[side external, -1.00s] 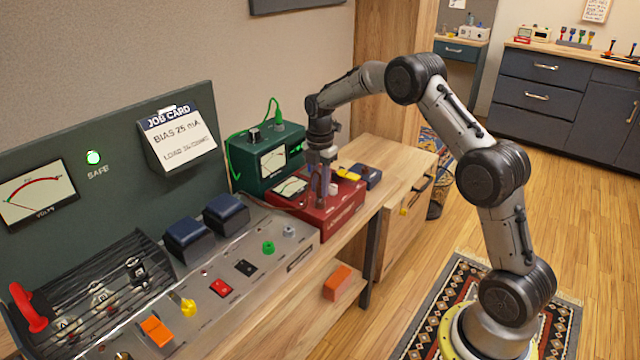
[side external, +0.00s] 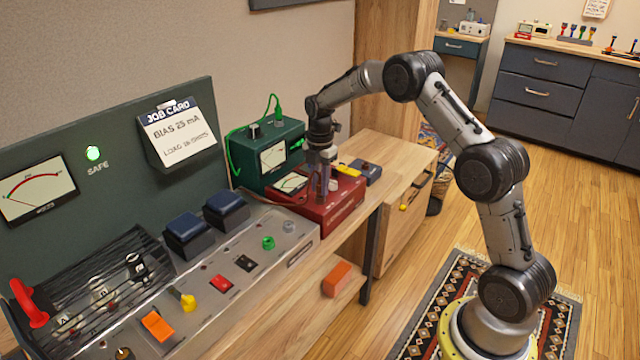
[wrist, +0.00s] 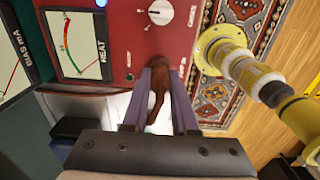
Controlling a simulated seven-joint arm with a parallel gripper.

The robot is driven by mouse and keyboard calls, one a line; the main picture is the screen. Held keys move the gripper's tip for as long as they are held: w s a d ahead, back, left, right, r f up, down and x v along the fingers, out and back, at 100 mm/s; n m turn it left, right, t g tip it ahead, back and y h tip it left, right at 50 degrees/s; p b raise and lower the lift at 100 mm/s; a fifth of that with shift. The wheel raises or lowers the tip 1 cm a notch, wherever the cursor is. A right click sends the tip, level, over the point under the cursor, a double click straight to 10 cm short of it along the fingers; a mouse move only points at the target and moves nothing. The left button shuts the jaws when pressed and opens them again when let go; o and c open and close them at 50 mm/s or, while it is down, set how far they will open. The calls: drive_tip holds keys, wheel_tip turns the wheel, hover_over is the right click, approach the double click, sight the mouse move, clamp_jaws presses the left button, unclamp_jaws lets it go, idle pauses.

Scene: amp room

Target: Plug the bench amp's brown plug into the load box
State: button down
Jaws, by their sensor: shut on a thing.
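The brown plug (wrist: 157,88) shows in the wrist view between the two fingers of my gripper (wrist: 158,78), which is shut on it. The red box with the HEAT meter (wrist: 118,30), which looks like the load box, lies right in front of the plug's tip. In the side view my gripper (side external: 323,188) points down over the front of the red box (side external: 343,206). I cannot tell whether the plug's tip is in a socket or just short of the panel; the fingers hide the contact.
A green meter box (side external: 272,157) with a green cable stands behind the red box. The grey amp panel (side external: 215,265) with knobs and switches is on the left. Bare wooden bench top (side external: 400,160) lies to the right.

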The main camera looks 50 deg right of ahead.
drive_tip(key=c, duration=0.6)
unclamp_jaws()
wheel_tip(320, 180, up, 14)
drive_tip(key=shift+f, duration=0.1)
drive_tip(key=shift+a, duration=0.1)
